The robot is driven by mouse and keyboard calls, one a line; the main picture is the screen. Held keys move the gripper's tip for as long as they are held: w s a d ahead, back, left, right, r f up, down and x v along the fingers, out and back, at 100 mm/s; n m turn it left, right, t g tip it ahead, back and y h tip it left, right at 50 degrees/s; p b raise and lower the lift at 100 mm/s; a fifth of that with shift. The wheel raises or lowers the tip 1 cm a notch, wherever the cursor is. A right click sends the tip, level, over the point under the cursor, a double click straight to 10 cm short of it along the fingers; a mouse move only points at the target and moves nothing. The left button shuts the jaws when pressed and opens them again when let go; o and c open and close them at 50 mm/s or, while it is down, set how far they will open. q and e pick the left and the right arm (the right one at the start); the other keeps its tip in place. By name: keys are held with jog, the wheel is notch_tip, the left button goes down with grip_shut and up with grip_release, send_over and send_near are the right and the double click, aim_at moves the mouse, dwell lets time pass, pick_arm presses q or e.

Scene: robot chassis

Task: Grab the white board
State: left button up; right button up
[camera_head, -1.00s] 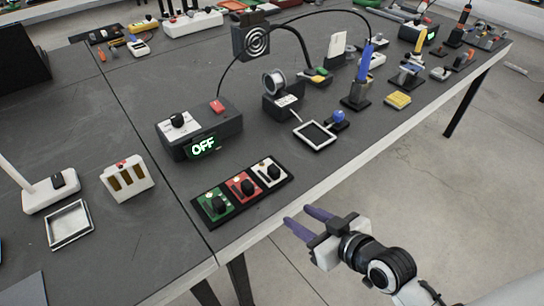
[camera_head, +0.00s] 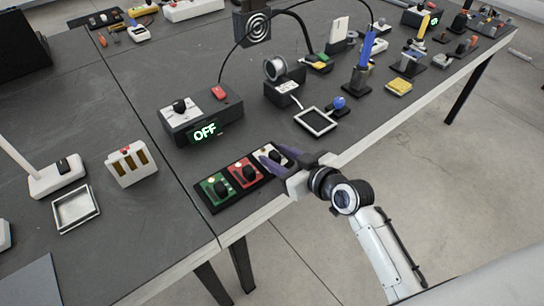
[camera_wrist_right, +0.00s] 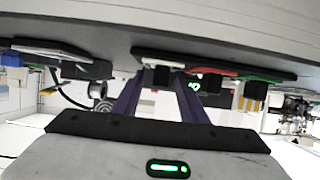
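The white board (camera_head: 286,150) is a small panel with a black knob, at the right end of a row of three on a black base near the table's front edge. In the head view my right gripper (camera_head: 272,160) partly covers it, its purple fingers reaching over the board. In the right wrist view the white board (camera_wrist_right: 176,62) appears upside down, its knob between and just beyond the fingertips (camera_wrist_right: 161,82). The right fingers are apart, and no grip on the board shows. My left gripper is not in view.
The red panel (camera_head: 237,169) and green panel (camera_head: 206,187) sit beside the white board on the same base. A black box reading OFF (camera_head: 190,128) stands behind. A white square frame (camera_head: 332,130) lies to the right.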

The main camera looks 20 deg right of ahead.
jog(key=shift+c, duration=0.4)
grip_shut()
